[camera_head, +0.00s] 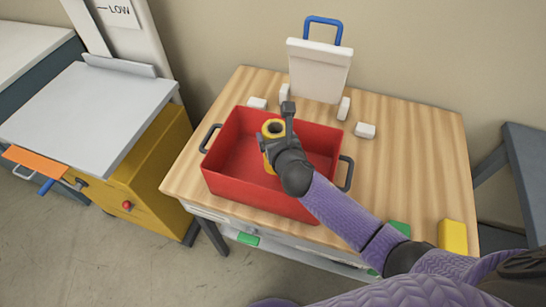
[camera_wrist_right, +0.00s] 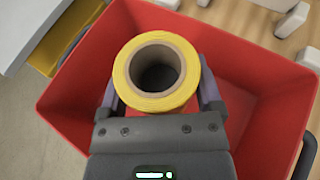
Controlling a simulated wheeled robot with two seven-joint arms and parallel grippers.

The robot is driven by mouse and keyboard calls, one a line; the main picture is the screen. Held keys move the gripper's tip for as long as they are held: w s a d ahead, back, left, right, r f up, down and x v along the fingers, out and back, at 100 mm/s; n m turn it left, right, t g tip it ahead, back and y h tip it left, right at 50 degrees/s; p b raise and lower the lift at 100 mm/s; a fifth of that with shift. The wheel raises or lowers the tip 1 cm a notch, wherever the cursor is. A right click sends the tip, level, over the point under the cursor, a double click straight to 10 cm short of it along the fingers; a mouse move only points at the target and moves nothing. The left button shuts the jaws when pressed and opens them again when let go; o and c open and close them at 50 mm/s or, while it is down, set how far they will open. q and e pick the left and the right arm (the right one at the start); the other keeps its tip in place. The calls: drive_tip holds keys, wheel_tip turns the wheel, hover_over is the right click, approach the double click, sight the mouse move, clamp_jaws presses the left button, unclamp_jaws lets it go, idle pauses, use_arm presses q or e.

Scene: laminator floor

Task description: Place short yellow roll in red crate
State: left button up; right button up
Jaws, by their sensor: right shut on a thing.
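The short yellow roll (camera_head: 273,129) has a brown hollow core. My right gripper (camera_head: 280,140) is shut on it and holds it over the red crate. In the right wrist view the yellow roll (camera_wrist_right: 156,77) sits upright between the fingers of the right gripper (camera_wrist_right: 157,95), its open core facing the camera. The red crate (camera_head: 260,194) stands on the wooden table; its inside looks empty where it shows, and my arm hides part of it. The crate also fills much of the right wrist view (camera_wrist_right: 262,125). I cannot tell the roll's height above the crate floor. My left gripper is not seen.
The wooden table (camera_head: 412,165) holds a white board with a blue handle (camera_head: 319,70), small white blocks (camera_head: 365,130) and a yellow block (camera_head: 453,237). A yellow cabinet with a grey top (camera_head: 90,112) stands left. Dark handles (camera_head: 347,173) stick out from the crate's ends.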

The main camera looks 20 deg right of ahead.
wheel_tip(320, 180, down, 5)
drive_tip(key=b, duration=0.2)
drive_tip(key=shift+r+b, duration=0.1)
drive_tip(key=shift+b, duration=0.2)
drive_tip(key=shift+r, duration=0.2)
drive_tip(key=shift+f, duration=0.2)
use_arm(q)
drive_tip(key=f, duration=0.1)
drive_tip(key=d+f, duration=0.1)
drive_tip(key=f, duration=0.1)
use_arm(e)
drive_tip(key=o, duration=1.3)
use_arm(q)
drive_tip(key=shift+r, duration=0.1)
use_arm(e)
drive_tip(key=shift+o, duration=0.2)
drive_tip(key=shift+r, duration=0.15)
drive_tip(key=shift+s+r+p, duration=0.25)
drive_tip(key=shift+p, duration=0.2)
use_arm(q)
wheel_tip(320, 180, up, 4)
drive_tip(key=p, duration=0.3)
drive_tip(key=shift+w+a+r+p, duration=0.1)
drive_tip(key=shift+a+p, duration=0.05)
drive_tip(key=shift+p, duration=0.15)
use_arm(e)
drive_tip(key=v, duration=1.1)
drive_tip(key=shift+s, duration=0.25)
